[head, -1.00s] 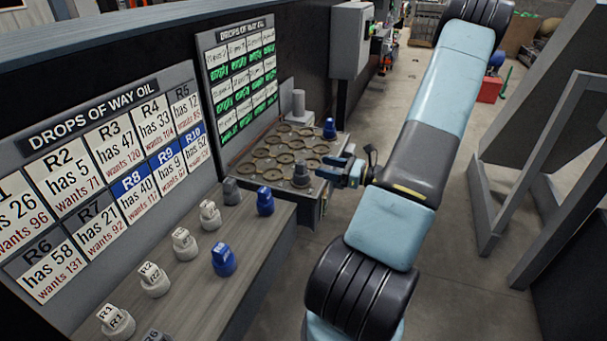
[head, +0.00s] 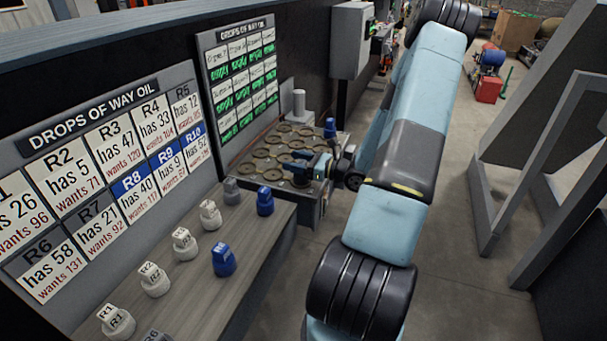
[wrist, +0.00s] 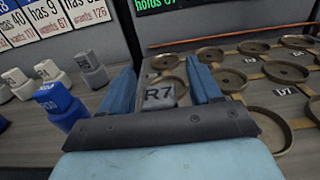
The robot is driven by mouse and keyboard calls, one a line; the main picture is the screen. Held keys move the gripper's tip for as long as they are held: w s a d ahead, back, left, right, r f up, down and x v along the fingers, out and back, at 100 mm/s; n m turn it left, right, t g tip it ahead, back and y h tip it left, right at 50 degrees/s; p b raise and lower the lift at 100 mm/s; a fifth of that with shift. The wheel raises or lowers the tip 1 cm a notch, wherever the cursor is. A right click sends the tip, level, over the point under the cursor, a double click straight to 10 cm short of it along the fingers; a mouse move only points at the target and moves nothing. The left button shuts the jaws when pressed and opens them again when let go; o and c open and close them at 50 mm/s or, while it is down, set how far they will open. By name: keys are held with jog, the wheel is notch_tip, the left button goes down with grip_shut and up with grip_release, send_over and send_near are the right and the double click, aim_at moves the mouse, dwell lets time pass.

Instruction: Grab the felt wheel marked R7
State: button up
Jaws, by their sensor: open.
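The grey felt wheel marked R7 (wrist: 160,95) stands between the two blue fingers of my gripper (wrist: 160,70) in the wrist view. Its R7 label faces the camera. My gripper is open, with a finger on each side of the wheel. I cannot tell whether either finger touches it. In the head view my gripper (head: 294,162) is over the near part of the ring tray, and the R7 wheel (head: 300,180) is partly hidden by it.
The tray (head: 245,174) has several round ring seats and a blue wheel (head: 330,128) at its far right corner. Several white, blue and grey wheels stand on the wooden bench (head: 190,300), including a blue one (head: 265,200). Sign boards (head: 110,165) rise behind.

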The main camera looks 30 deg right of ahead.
jog(key=shift+c, duration=0.4)
jog(key=c, duration=1)
